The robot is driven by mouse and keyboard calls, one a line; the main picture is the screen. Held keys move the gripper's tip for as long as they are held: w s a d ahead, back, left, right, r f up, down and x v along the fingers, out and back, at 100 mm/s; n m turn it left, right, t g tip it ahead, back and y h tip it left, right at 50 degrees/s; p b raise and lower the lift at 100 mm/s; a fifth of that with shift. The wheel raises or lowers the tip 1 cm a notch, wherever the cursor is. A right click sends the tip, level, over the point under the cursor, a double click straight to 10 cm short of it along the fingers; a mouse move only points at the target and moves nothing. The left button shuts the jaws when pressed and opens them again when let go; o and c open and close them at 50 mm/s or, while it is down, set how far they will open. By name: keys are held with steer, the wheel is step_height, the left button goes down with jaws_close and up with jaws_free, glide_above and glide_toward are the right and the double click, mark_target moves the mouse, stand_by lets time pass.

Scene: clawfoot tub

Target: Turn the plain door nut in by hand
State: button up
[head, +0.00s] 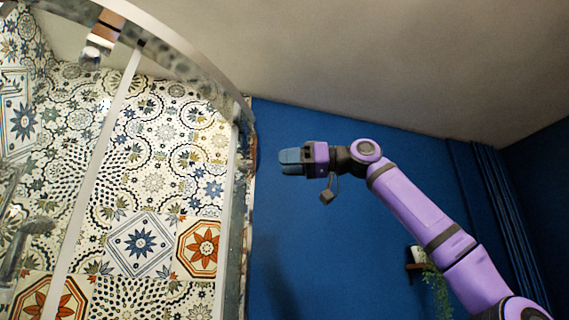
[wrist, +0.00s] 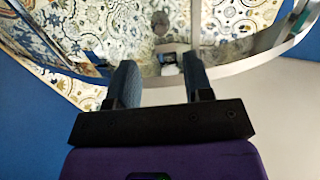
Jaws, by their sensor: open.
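My gripper (head: 281,162) reaches in from the right in the head view and points left towards the tiled enclosure, against the blue wall. In the wrist view its two blue fingers (wrist: 159,70) are apart, with nothing visibly held between them. Beyond the fingertips, a small pale metal fitting (wrist: 168,58) shows in the gap, by the curved rail. Whether this fitting is the plain door nut I cannot tell. No nut can be made out clearly in the head view.
A curved pale rail (head: 205,65) tops a glass enclosure with patterned tiles (head: 150,180). The rail also crosses the wrist view (wrist: 240,66). A metal-and-brown fixture (head: 103,35) is at upper left. A small shelf with a trailing plant (head: 436,288) is at lower right.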

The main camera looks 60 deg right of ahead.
mark_target(246, 165)
steer(key=x, duration=0.7)
steer(key=shift+w+a, duration=0.15)
steer(key=shift+w, duration=0.05)
stand_by(0.5)
steer(key=shift+w+a+r, duration=0.1)
steer(key=shift+w, duration=0.1)
steer(key=c, duration=0.7)
steer(key=m, duration=1.3)
steer(key=o, duration=0.4)
steer(key=shift+m, duration=0.3)
steer(key=shift+o, duration=1.3)
